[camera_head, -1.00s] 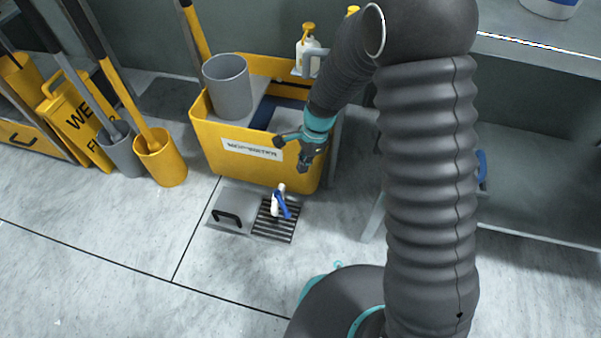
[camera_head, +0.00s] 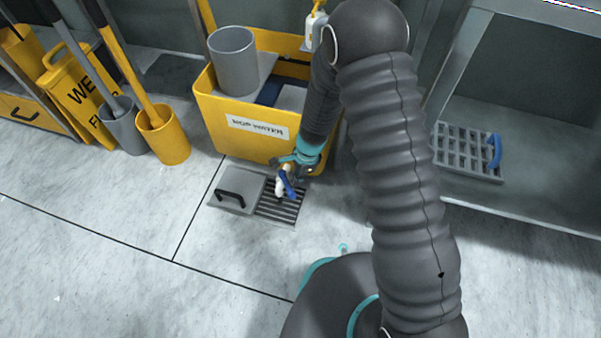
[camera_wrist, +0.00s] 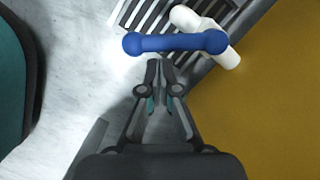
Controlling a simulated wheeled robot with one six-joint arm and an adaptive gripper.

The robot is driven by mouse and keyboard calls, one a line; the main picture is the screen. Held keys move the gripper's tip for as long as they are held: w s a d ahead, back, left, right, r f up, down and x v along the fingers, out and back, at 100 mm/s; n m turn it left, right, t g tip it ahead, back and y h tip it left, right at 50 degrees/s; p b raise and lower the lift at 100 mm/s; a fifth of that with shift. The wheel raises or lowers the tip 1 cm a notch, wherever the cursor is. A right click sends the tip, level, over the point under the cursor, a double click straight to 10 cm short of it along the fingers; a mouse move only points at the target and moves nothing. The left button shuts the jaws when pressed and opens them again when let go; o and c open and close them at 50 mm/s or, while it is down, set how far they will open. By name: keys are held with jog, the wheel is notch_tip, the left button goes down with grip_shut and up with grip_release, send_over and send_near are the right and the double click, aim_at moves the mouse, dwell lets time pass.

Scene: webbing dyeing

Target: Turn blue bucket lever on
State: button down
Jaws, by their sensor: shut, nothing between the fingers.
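The blue lever (camera_head: 287,184) sits on a small white tap over the floor drain. In the wrist view the blue lever (camera_wrist: 175,42) lies across the picture, just beyond my fingertips, with the white tap body (camera_wrist: 205,35) beneath and to its right. My gripper (camera_wrist: 160,66) is shut and empty, its tips close to the lever's underside in the picture. I cannot tell whether they touch it. In the head view my gripper (camera_head: 291,170) is at the tap and partly hides its top. The yellow bucket (camera_head: 265,145), labelled mop water, stands directly behind.
The drain grate (camera_head: 281,207) and a grey lid with a black handle (camera_head: 237,193) lie under and left of the tap. A yellow pail (camera_head: 167,143) and wet-floor sign (camera_head: 82,97) stand left. A shelf with a grey rack (camera_head: 463,153) is right. The front floor is clear.

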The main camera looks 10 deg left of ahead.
jog(key=shift+s+a+f, duration=0.1)
jog(key=shift+f, duration=0.3)
jog(key=shift+s+a+m, duration=0.15)
jog(key=shift+s+m, duration=0.1)
jog(key=shift+m, duration=0.35)
jog(key=shift+s+a+m+t, duration=0.3)
jog(key=shift+s+a+m, duration=0.2)
jog(key=shift+m, duration=0.6)
jog(key=a+m, duration=0.1)
jog(key=s+a+m, duration=0.1)
jog(key=m, duration=0.1)
jog(key=shift+s+m+t, duration=0.1)
jog(key=shift+m+t, duration=0.2)
jog(key=shift+t, duration=0.1)
jog(key=shift+a, duration=0.1)
jog(key=shift+r+p, duration=0.15)
jog(key=shift+p, duration=0.2)
